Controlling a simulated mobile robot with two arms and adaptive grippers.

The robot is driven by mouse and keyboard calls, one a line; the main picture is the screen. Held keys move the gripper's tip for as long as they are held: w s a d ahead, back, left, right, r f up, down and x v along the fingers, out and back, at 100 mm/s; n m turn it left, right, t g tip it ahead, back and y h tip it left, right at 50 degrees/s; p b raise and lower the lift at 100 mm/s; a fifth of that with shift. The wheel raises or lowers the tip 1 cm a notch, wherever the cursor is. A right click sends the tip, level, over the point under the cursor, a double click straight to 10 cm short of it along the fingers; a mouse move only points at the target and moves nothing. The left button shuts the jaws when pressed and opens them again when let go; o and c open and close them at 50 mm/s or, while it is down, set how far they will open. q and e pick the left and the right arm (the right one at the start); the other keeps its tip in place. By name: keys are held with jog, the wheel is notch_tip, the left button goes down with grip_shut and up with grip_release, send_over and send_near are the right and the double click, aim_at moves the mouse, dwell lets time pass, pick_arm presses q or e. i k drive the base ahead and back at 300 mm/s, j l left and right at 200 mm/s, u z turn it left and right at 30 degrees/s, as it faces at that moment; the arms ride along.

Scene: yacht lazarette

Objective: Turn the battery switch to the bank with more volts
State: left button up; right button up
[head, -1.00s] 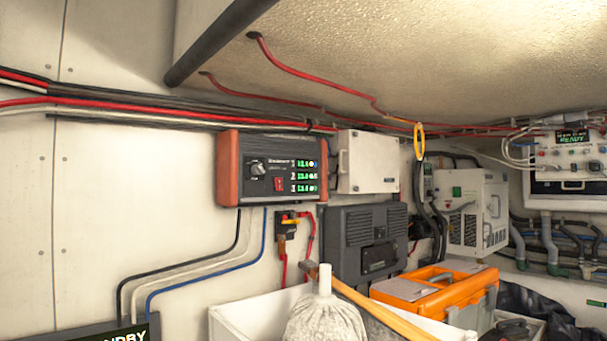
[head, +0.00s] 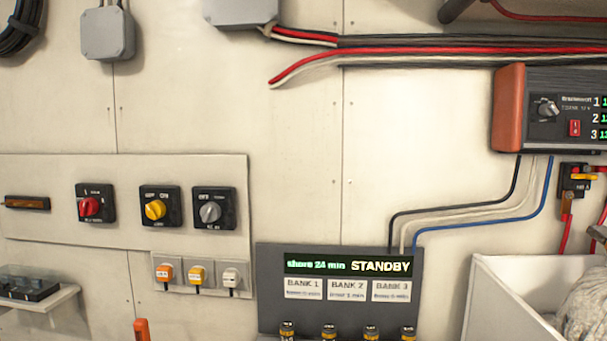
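Three rotary switches sit in a row on a pale wall panel at left: one with a red knob (head: 89,208), one with a yellow knob (head: 155,210) and one with a grey knob (head: 210,212). Their labels are too small to read, so I cannot tell which is the battery switch. A dark display panel (head: 268,300) reads "shore 24 min STANDBY" above cards for BANK 1, BANK 2 and BANK 3. An orange-sided unit (head: 509,108) at the right edge has green readouts numbered 1 to 3, cut off by the frame. Neither gripper is in view.
A small shelf (head: 62,297) holds a dark block at lower left. A white bin (head: 510,300) stands at lower right. Cables run along the wall above.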

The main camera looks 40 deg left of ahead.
aim_at(89, 206)
jog(key=k+j, duration=0.25)
jog(key=j, duration=0.15)
jog(key=k+j, duration=0.55)
jog(key=j, duration=0.2)
